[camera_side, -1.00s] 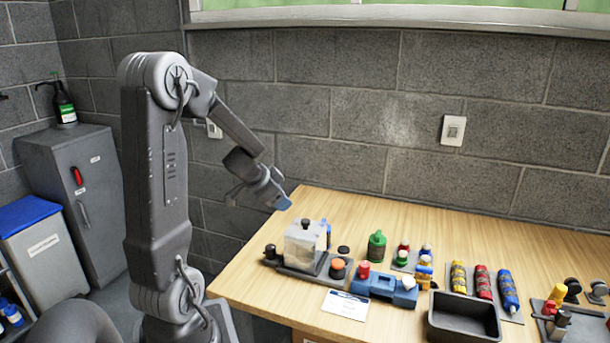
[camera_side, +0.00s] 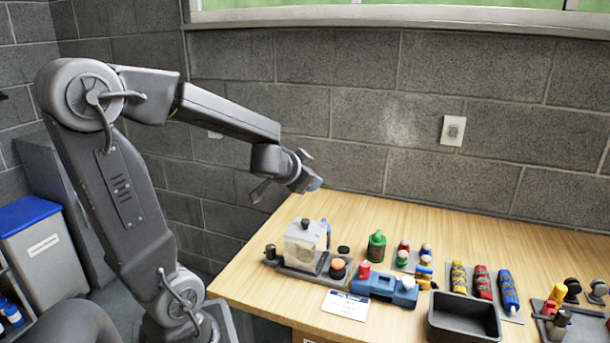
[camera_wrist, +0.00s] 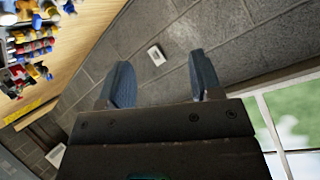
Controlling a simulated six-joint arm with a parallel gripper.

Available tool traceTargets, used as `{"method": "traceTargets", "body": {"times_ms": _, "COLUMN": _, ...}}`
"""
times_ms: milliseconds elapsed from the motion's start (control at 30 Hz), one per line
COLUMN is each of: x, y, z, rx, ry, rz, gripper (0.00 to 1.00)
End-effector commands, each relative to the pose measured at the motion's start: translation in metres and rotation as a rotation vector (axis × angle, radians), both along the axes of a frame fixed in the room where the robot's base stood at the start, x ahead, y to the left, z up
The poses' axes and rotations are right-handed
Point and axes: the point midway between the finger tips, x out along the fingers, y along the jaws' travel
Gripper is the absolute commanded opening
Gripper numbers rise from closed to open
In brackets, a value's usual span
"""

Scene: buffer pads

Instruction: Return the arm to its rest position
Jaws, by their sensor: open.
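My gripper (camera_side: 314,184) hangs in the air above the back left part of the wooden table, well clear of everything on it. In the wrist view my gripper (camera_wrist: 160,88) shows two blue fingertips standing wide apart with nothing between them. Beyond them are the block wall and a white wall plate. My arm is bent at the elbow, its forearm sloping down to the right toward the wall side of the table.
On the table (camera_side: 262,290) stand a clear-walled box (camera_side: 305,245), a green bottle (camera_side: 376,246), a blue block (camera_side: 382,286), a black tray (camera_side: 463,318) and several coloured bottles. The block wall (camera_side: 350,120) rises behind. Air above the table is free.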

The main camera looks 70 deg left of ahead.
Motion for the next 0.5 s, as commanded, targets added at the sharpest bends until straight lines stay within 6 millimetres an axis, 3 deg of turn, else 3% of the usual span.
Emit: {"method": "traceTargets", "body": {"times_ms": 500, "x": -0.0009, "y": -0.0053, "z": 0.0024, "rx": -0.001, "ry": -0.002, "rz": 0.007, "gripper": 0.59}}
